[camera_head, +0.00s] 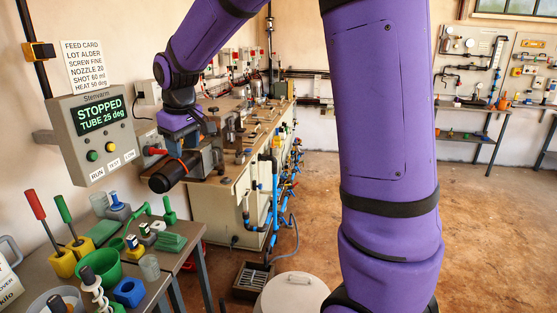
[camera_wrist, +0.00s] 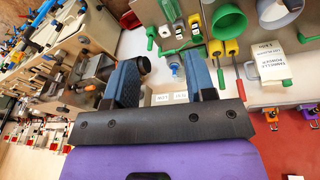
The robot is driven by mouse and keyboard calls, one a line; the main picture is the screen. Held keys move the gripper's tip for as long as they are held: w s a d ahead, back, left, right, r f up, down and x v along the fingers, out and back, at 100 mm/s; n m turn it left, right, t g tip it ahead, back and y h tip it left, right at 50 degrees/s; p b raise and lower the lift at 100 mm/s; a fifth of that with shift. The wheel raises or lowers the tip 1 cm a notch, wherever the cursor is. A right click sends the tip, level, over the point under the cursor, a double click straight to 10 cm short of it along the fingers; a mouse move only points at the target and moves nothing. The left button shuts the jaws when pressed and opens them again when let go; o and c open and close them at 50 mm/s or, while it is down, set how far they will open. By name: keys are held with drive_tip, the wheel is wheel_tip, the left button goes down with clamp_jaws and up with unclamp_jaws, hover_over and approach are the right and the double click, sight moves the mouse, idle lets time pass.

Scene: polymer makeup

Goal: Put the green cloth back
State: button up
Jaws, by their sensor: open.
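A folded green cloth (camera_head: 170,242) lies on the near grey bench in the head view, toward its right edge. A second flat green piece (camera_head: 103,230) lies farther back, beside a yellow block; I cannot tell whether it is also cloth. A flat green piece (camera_wrist: 184,48) shows beyond the fingers in the wrist view; I cannot tell which of the two it is. My gripper (camera_wrist: 165,76) is open, with nothing seen between its blue fingers. In the head view it is above and behind the near bench, by the machine, its fingertips partly hidden.
The near bench is crowded: yellow blocks (camera_head: 62,262) with upright handled tools, a green bowl (camera_head: 98,266), a blue block (camera_head: 129,292) and a clear jar (camera_head: 149,267). A control box (camera_head: 95,134) juts from the wall above. A machine's dark barrel (camera_head: 172,175) overhangs the gap behind the bench.

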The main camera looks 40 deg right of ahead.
drive_tip(key=s+d+r+m+t, duration=0.1)
drive_tip(key=s+r+m, duration=0.1)
drive_tip(key=s, duration=1.3)
drive_tip(key=s+d+r+m+t, duration=0.1)
drive_tip(key=s+d+r+m, duration=0.1)
drive_tip(key=s, duration=1.3)
drive_tip(key=shift+s+r+t, duration=0.35)
drive_tip(key=shift+r+t, duration=0.05)
drive_tip(key=shift+r, duration=0.2)
